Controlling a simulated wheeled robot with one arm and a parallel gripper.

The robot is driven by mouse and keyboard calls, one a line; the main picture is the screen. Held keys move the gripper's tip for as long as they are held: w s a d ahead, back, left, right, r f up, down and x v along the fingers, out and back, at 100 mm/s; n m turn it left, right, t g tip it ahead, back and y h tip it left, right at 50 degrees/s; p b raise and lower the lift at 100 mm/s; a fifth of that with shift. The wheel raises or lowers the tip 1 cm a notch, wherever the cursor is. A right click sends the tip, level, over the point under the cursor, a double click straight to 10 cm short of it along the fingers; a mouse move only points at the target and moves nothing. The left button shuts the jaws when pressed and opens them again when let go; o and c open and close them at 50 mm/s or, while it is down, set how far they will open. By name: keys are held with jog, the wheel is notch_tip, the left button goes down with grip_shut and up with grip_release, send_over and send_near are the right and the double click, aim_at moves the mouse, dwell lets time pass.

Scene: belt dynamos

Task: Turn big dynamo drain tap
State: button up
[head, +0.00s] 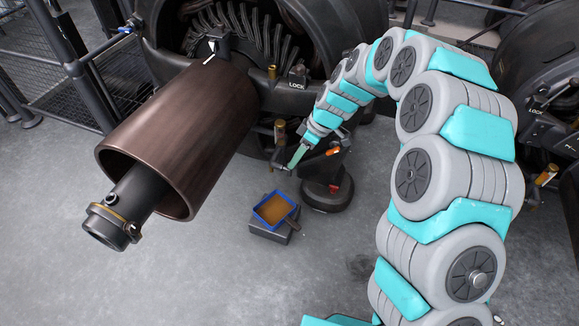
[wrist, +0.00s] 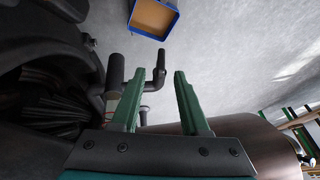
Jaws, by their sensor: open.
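The big dynamo (head: 270,40) fills the upper middle of the head view. A small tap-like fitting with a brass-coloured upper part (head: 280,132) sits low on its front, and I take it for the drain tap. My gripper (head: 297,156) is beside it, slightly right and lower. In the wrist view my green fingers (wrist: 157,80) are open and apart. A dark bent pipe end (wrist: 159,74) shows between their tips. An upright black handle-like piece (wrist: 116,70) is just left of the left finger. I cannot tell whether any finger touches the fitting.
A blue-rimmed tray with a brown inside (head: 258,216) stands on a dark block below the fitting; it also shows in the wrist view (wrist: 131,20). A large brown cylinder (head: 185,125) juts out left. A black rounded foot (head: 326,196) stands right. The front floor is clear.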

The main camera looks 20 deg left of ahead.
aim_at(287, 169)
jog(key=x, duration=0.5)
jog(key=shift+s+f, duration=0.1)
jog(key=shift+f, duration=0.05)
jog(key=shift+c, duration=0.2)
grip_shut()
